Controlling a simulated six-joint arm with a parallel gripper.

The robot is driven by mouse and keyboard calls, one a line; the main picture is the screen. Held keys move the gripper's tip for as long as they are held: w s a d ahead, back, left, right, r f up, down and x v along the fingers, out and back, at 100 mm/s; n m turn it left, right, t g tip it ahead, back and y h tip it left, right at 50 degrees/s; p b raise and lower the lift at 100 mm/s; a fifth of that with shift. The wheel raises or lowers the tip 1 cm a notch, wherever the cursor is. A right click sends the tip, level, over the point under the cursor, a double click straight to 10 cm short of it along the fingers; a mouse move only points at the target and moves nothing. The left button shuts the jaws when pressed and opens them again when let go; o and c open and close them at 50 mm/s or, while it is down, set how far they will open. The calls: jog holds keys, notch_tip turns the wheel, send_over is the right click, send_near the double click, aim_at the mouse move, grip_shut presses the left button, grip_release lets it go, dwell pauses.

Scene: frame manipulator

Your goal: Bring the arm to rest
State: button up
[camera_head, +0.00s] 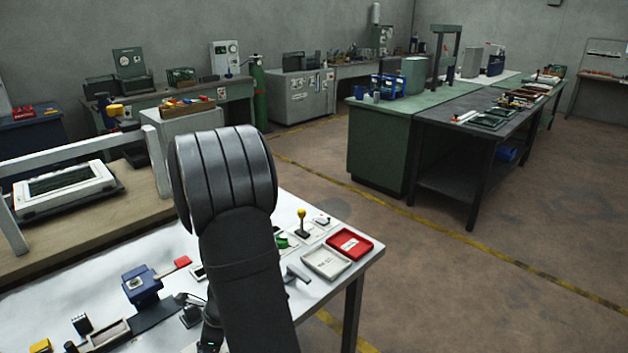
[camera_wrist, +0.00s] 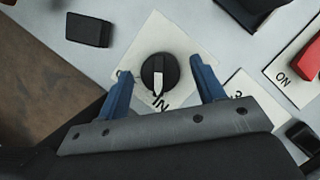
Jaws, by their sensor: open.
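My gripper (camera_wrist: 160,90) shows in the wrist view with its two blue fingers spread wide. A black rotary knob (camera_wrist: 158,72) with a white pointer stands on a pale plate between the fingers as seen from the wrist. No contact shows between fingers and knob, but I cannot tell the height gap. In the head view my dark arm rises over the white table (camera_head: 60,302), and it hides the gripper and the knob.
In the wrist view a black block (camera_wrist: 88,30) lies at upper left and a red switch (camera_wrist: 306,62) at right. In the head view a blue vise-like device (camera_head: 142,288), a yellow-topped lever (camera_head: 302,222), a red tray (camera_head: 350,244) and a white tray (camera_head: 326,262) stand on the table.

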jog(key=shift+m+t, duration=0.3)
jog(key=shift+m, duration=0.6)
jog(key=shift+n, duration=0.3)
jog(key=n+g, duration=0.1)
jog(key=n, duration=0.1)
jog(key=shift+w+n, duration=0.1)
jog(key=shift+n, duration=0.2)
jog(key=n+g, duration=0.1)
jog(key=n, duration=0.3)
jog(key=shift+a+g+h, duration=0.1)
jog(key=shift+g+h, duration=0.3)
jog(key=n+h, duration=0.1)
jog(key=n, duration=0.2)
jog(key=n+g+h, duration=0.1)
jog(key=n, duration=0.2)
jog(key=shift+w+a+n+g, duration=0.1)
jog(key=shift+w+n+g, duration=0.05)
jog(key=shift+n+g, duration=0.15)
jog(key=shift+w+r+n, duration=0.15)
jog(key=shift+w+r, duration=0.05)
jog(key=shift+r, duration=0.3)
jog(key=shift+w+r+n, duration=0.15)
jog(key=shift+w+r, duration=0.05)
jog(key=shift+r, duration=0.3)
jog(key=shift+v, duration=0.85)
jog(key=shift+f, duration=0.1)
